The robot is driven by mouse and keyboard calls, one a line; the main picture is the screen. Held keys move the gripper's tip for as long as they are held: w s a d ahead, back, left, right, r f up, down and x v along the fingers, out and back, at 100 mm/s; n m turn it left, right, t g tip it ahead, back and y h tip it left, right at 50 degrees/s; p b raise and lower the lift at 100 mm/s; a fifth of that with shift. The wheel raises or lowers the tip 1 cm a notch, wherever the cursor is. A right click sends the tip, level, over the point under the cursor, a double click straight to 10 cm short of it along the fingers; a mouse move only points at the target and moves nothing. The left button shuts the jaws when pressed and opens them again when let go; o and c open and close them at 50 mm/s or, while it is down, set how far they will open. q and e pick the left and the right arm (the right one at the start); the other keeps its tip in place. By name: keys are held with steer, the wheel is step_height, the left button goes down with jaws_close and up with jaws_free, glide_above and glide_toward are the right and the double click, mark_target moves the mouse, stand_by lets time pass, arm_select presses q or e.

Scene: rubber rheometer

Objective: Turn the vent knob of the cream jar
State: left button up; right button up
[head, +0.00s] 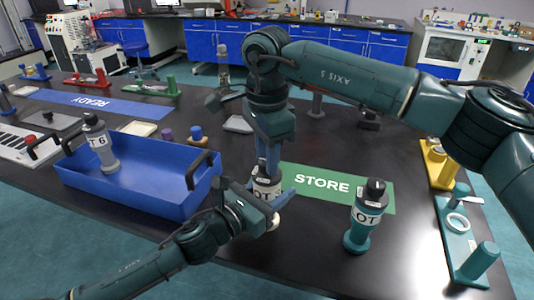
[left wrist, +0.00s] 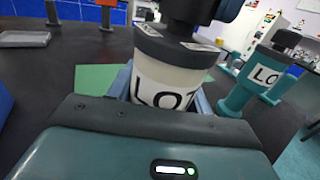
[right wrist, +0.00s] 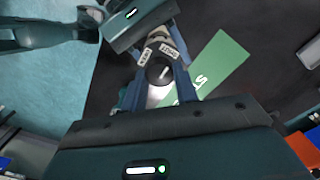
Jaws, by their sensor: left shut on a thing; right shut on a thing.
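The cream jar (head: 265,188) stands upright at the left edge of the green STORE mat (head: 315,182), with a dark collar and a LOT label. My left gripper (head: 268,200) is shut around its body, and the left wrist view shows the cream wall (left wrist: 168,82) between the fingers. My right gripper (head: 266,165) reaches down from above and is shut on the jar's dark vent knob (right wrist: 159,71). The knob has a white pointer line and sits between two small white labels (right wrist: 168,51). In the head view the knob is mostly hidden by the right fingers.
A teal jar (head: 365,220) stands at the mat's right front. A blue tray (head: 140,195) with a grey jar (head: 101,148) is at left. A teal rack (head: 470,240) and a yellow rack (head: 438,165) line the right side. The black table (head: 310,250) is clear in front.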

steer(key=o, duration=1)
steer(key=shift+r, duration=0.1)
step_height(320, 180, up, 12)
arm_select(q)
steer(key=o, duration=1.1)
steer(key=shift+s+a, duration=0.1)
